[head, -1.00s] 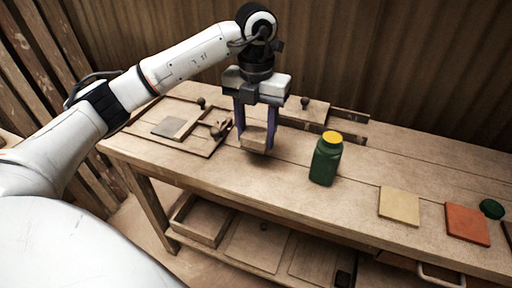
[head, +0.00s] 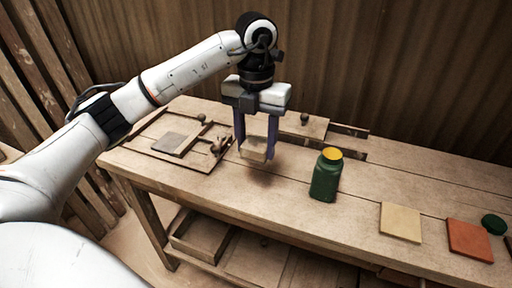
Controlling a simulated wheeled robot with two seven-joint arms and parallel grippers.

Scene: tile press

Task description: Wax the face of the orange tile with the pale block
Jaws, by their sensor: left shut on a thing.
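My left gripper (head: 256,146) is shut on the pale block (head: 254,150), which sits between its two purple fingers. The block is held a little above the bench, with a shadow on the wood below it. The orange tile (head: 469,240) lies flat on the bench at the far right, well apart from the gripper. My right gripper is not in view.
A pale yellow tile (head: 401,222) lies left of the orange tile. A dark green round thing (head: 493,223) is beside the orange tile. A wooden frame (head: 206,164) lies at the left. Bare bench lies between bottle and yellow tile.

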